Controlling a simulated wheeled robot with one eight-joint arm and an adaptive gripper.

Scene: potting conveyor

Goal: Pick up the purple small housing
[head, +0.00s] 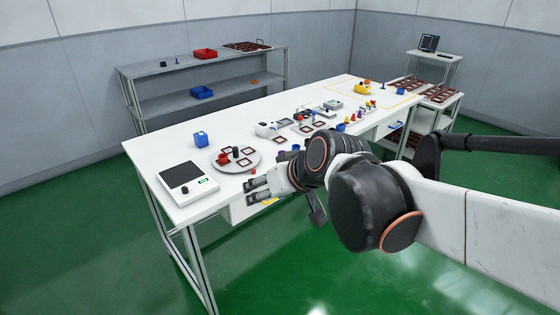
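My gripper (257,191) shows in the head view at the front edge of the white table (165,148). Its two fingers point left with a gap between them, and nothing shows between them. A small bluish-purple piece (295,147) lies on the table near the middle, behind my gripper. Both are too small to tell whether either is the purple small housing. My arm hides part of the table's front.
Several small parts crowd the middle and right. Shelves (160,107) stand behind. Green floor (90,245) is open in front.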

